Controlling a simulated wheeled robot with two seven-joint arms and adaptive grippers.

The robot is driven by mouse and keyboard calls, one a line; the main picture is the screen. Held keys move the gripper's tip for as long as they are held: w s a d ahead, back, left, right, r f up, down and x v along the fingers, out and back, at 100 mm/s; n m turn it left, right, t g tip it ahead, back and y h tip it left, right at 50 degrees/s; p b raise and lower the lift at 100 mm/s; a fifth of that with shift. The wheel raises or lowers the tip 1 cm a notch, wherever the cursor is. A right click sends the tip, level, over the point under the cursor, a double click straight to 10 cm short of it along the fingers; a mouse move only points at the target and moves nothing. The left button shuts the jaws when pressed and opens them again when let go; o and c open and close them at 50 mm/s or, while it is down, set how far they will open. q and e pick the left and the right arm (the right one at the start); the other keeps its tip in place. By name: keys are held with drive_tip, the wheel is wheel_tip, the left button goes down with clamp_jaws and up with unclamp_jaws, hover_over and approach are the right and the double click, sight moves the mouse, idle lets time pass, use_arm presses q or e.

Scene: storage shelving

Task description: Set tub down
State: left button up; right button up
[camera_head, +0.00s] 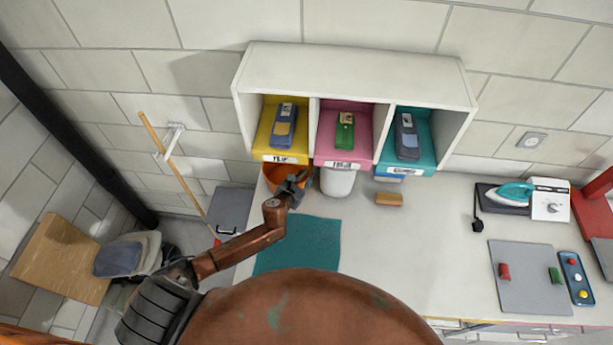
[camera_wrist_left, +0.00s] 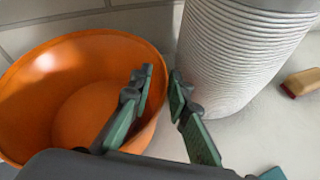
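The orange tub (camera_head: 283,178) is at the bench's left end, below the yellow bin, and appears to rest on the bench top. In the left wrist view the round, empty-looking tub (camera_wrist_left: 80,85) fills the left side. My left gripper (camera_wrist_left: 160,82) straddles its near right rim, one finger inside the tub and one outside. The fingers are apart with a gap around the thin wall, so the gripper looks open. In the head view the left gripper (camera_head: 294,183) partly covers the tub. My right gripper is not in view.
A ribbed white container (camera_head: 337,182) stands close right of the tub. A wooden-backed brush (camera_head: 389,199) and teal mat (camera_head: 300,246) lie nearby. Yellow (camera_head: 280,152), pink (camera_head: 341,158) and teal (camera_head: 407,163) bins sit in the shelf (camera_head: 355,75) above. The bench middle is clear.

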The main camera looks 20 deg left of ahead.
use_arm(q)
drive_tip(key=shift+o, duration=0.7)
drive_tip(key=d+v, duration=0.1)
drive_tip(key=v, duration=1.1)
drive_tip(key=shift+a, duration=0.45)
drive_tip(key=shift+s, duration=0.1)
